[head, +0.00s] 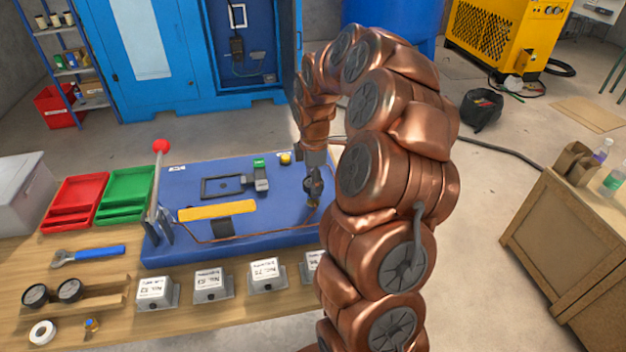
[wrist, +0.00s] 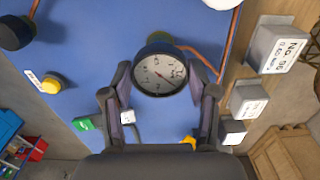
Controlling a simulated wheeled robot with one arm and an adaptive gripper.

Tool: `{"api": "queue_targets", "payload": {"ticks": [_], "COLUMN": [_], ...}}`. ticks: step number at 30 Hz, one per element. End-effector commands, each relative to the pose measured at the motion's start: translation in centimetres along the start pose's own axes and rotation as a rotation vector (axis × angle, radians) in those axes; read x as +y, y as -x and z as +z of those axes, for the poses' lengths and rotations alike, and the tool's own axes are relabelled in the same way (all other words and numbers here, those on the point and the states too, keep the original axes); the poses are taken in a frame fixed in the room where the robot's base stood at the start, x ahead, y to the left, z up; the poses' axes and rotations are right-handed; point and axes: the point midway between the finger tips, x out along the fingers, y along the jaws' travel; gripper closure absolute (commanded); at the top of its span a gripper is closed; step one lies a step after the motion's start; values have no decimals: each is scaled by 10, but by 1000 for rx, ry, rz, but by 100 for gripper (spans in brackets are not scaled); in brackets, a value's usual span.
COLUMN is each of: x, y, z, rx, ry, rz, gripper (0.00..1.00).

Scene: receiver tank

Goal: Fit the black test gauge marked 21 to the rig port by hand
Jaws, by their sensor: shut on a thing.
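My gripper (head: 313,184) hangs over the right part of the blue rig board (head: 285,180). In the wrist view its two fingers (wrist: 160,84) are shut on a round dark-rimmed gauge (wrist: 160,74) with a white dial and a needle. I cannot read a 21 on it. Whether the gauge touches or sits in the port cannot be told.
A blue-handled wrench (head: 90,254) and red and green trays (head: 128,186) are nearby.

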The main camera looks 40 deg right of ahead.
Motion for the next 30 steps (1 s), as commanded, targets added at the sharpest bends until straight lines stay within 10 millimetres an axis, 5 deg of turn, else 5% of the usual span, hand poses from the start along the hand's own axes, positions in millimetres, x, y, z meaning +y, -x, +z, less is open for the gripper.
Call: {"api": "queue_targets", "payload": {"ticks": [7,8,16,30], "x": [0,0,0,1], "y": [-1,-1,-1,8], "z": [0,-1,0,0], "rx": [0,1,2,2], "ry": [-518,-552,-536,-534], "rz": [-1,-1,0,3], "gripper": [100,40,12,11]}}
